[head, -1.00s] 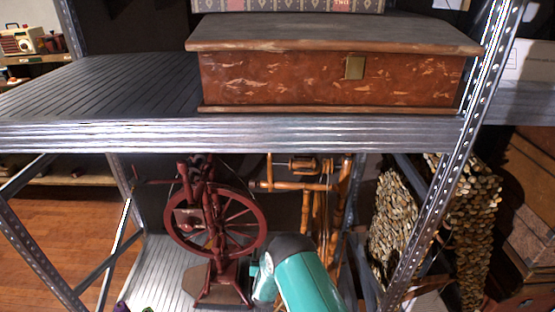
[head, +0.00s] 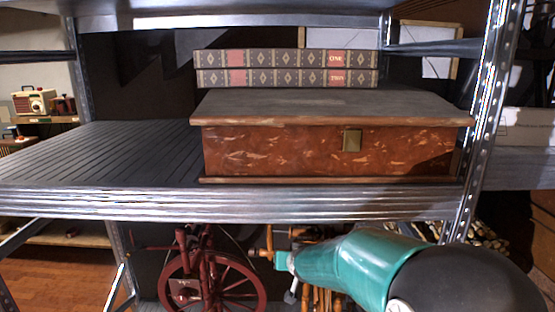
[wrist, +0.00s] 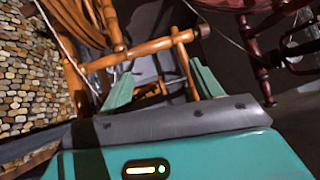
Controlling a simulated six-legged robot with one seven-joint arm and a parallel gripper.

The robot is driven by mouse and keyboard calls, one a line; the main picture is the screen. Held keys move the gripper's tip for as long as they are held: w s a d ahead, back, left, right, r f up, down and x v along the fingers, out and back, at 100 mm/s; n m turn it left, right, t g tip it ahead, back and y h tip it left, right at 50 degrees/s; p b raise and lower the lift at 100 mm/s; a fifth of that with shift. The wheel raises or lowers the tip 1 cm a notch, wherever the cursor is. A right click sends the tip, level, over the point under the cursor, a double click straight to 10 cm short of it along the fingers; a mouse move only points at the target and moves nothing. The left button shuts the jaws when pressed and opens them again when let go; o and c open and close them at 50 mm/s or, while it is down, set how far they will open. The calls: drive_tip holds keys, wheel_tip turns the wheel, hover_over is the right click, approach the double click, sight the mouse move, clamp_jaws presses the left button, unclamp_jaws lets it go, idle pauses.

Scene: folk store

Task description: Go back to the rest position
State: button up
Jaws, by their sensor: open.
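My gripper shows in the wrist view (wrist: 162,92), with its two teal fingers spread apart and nothing between them. Beyond the fingers are the wooden bars of a light-brown spinning wheel (wrist: 150,48); I cannot tell whether anything touches. In the head view my teal and black arm reaches across the lower right, below the shelf edge. The gripper's fingers are not clear there.
A metal shelf (head: 100,160) holds a reddish wooden box (head: 290,150) with two patterned books (head: 285,68) on it. The shelf's left part is clear. Below stands a dark red spinning wheel (head: 210,285). A perforated metal post (head: 485,120) rises at the right.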

drive_tip(key=s+d+r+g, duration=0.1)
drive_tip(key=s+d+r, duration=0.25)
drive_tip(key=s, duration=0.35)
drive_tip(key=s+d+r+g, duration=0.1)
drive_tip(key=s+d+r, duration=0.2)
drive_tip(key=s+r, duration=0.35)
drive_tip(key=s+d+g+h, duration=0.1)
drive_tip(key=s+d, duration=0.1)
drive_tip(key=s, duration=0.8)
drive_tip(key=s+d+g+h, duration=0.1)
drive_tip(key=s+d, duration=0.2)
drive_tip(key=s, duration=0.8)
drive_tip(key=shift+s+d+g, duration=0.2)
drive_tip(key=shift+s+g, duration=0.1)
drive_tip(key=shift+f, duration=0.1)
